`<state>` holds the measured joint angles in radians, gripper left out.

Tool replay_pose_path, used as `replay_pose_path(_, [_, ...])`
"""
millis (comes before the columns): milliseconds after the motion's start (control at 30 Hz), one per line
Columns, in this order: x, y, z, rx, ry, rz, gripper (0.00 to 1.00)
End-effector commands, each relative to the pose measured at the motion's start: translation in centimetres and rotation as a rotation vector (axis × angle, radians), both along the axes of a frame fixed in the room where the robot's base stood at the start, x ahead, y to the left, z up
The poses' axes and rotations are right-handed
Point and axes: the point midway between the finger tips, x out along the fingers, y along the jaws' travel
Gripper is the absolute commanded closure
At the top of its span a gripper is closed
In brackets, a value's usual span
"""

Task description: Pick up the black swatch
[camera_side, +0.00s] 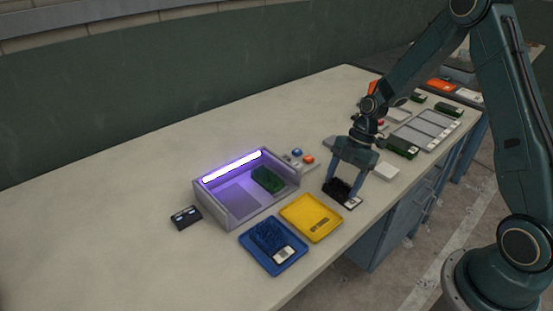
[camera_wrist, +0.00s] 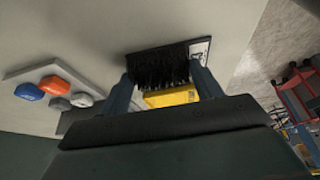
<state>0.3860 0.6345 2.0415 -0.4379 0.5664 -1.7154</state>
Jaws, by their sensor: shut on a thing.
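The black swatch (camera_side: 341,190) is a bristly dark piece with a white label at one end, at the front right of the bench in the side view. My gripper (camera_side: 350,180) is over it with its fingers down on either side, shut on it. In the wrist view the black swatch (camera_wrist: 160,66) sits between the two fingertips of my gripper (camera_wrist: 163,80), its label to the right. Whether it is clear of the bench top I cannot tell.
An empty yellow tray (camera_side: 310,217) and a blue tray (camera_side: 290,262) with a blue swatch (camera_side: 266,236) lie left of my gripper. A lit box (camera_side: 240,211) holds a green swatch (camera_side: 267,179). A button panel (camera_side: 298,160) and a grey rack (camera_side: 425,132) stand nearby.

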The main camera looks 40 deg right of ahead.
Motion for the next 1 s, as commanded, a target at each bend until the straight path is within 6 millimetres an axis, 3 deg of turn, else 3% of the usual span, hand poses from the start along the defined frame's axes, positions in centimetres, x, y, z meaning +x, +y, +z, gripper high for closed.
replay_pose_path(333, [0.0,0.0,0.5,0.000,-0.001,0.001,0.57])
replay_pose_path(533, [0.1,0.0,2.2,-0.001,-0.002,-0.001,0.57])
replay_pose_path(767, [0.1,-0.1,5.9,-0.003,-0.007,0.000,0.57])
replay_pose_path(1000, [0.1,-0.1,11.2,-0.003,-0.006,0.001,0.57])
